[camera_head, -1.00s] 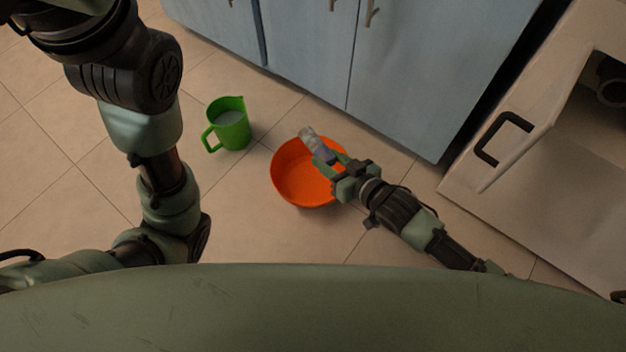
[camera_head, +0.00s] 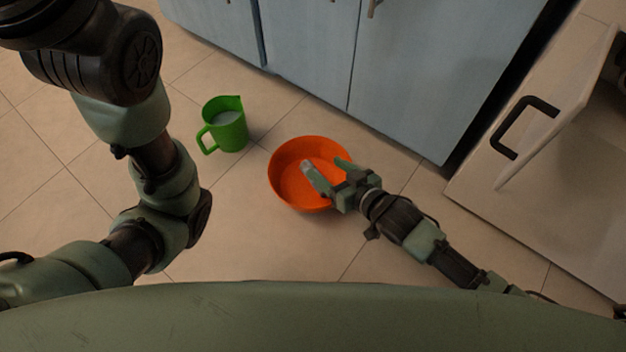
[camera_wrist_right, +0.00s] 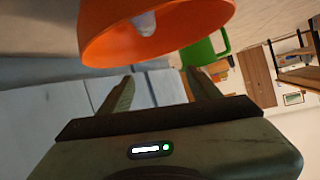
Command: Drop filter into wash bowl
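The orange wash bowl (camera_head: 285,185) stands on the tiled floor in the head view; its rim and inside also show in the wrist view (camera_wrist_right: 100,35). The small pale grey filter (camera_head: 307,166) shows inside the bowl's outline, just beyond one fingertip, and in the wrist view it is a whitish piece (camera_wrist_right: 145,22) in the bowl. My right gripper (camera_head: 326,172) is over the bowl's right side with fingers spread. In the wrist view the gap between its fingers (camera_wrist_right: 158,80) is empty. My left arm is at the left; its gripper is out of view.
A green jug (camera_head: 226,132) with pale contents stands left of the bowl. Blue cabinet doors (camera_head: 300,50) rise behind. An open white appliance door (camera_head: 525,135) with a black handle is at the right. Floor in front of the bowl is clear.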

